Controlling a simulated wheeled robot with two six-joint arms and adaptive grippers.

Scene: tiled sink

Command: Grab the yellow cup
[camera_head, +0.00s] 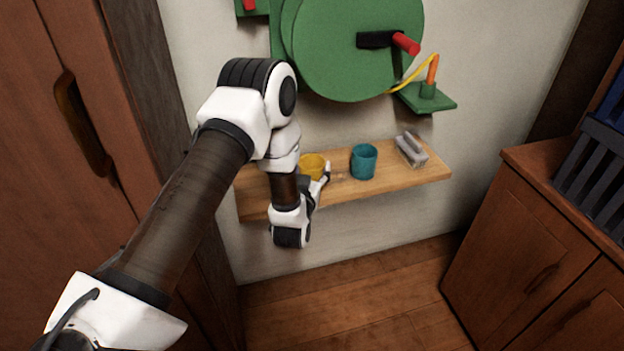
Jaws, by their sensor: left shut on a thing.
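The yellow cup (312,164) is on the wooden wall shelf (395,180), left of the teal cup (363,161). My left gripper (322,182) is at the yellow cup and shut on it. The gripper and wrist hide the lower part of the cup, so I cannot tell whether its base touches the shelf. My right gripper is not in view.
A grey brush-like object (411,149) lies on the shelf right of the teal cup. A green wall device (350,45) with a red-tipped handle hangs above. Wooden cabinets stand left (60,180) and right (540,230). The floor (370,300) below the shelf is clear.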

